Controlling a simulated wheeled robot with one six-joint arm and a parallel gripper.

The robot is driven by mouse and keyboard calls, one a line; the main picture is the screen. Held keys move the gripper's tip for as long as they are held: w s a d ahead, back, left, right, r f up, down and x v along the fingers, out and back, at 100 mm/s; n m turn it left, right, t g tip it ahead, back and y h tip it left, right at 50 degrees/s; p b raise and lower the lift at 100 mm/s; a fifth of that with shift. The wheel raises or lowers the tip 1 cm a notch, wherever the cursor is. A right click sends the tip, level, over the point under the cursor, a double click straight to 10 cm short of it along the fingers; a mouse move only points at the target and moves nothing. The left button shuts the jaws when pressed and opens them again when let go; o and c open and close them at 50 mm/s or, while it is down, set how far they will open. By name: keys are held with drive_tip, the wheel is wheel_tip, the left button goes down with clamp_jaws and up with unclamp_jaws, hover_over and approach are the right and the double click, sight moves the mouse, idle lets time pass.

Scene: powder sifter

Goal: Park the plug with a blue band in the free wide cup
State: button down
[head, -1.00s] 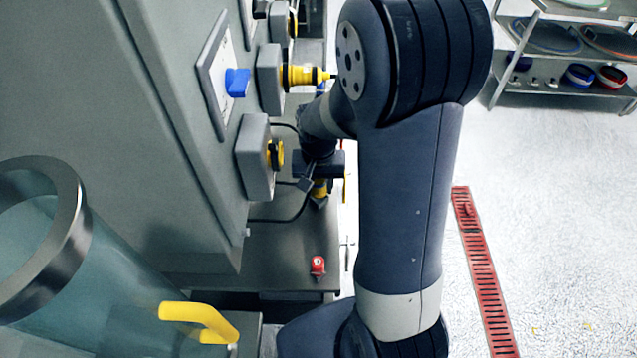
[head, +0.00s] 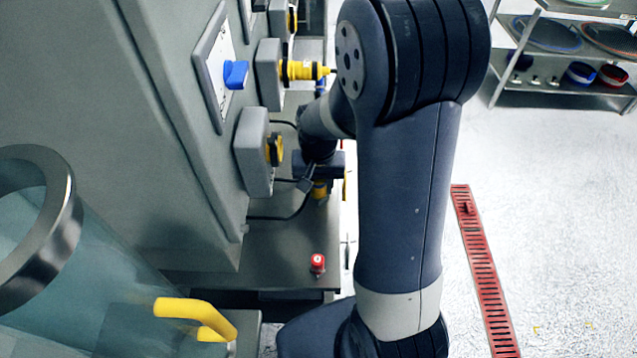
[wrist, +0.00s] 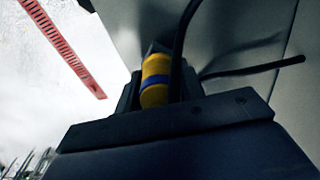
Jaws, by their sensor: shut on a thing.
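In the wrist view the yellow plug with a blue band (wrist: 157,82) sits between the jaws of my gripper (wrist: 155,95), which is shut on it. A black cable passes close beside the plug. In the head view my gripper (head: 318,170) is beside the cabinet, low over the grey ledge, with a yellow part of the plug (head: 320,188) showing under it. My arm hides part of that area. I cannot make out a wide cup clearly in either view, nor whether the plug touches anything below it.
Another yellow plug (head: 303,70) sticks out of a grey box on the cabinet. A lower box (head: 254,150) has a yellow-rimmed socket. A red button (head: 317,264) stands on the ledge (head: 270,250). A glass vessel with a metal rim (head: 65,225) is at the left.

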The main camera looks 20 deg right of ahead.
drive_tip(key=shift+f, duration=0.15)
drive_tip(key=c, duration=0.8)
unclamp_jaws()
drive_tip(key=shift+c, duration=0.2)
drive_tip(key=r, duration=1)
drive_tip(key=shift+s+a+r, duration=0.1)
drive_tip(key=shift+s+r, duration=0.15)
drive_tip(key=shift+r, duration=0.15)
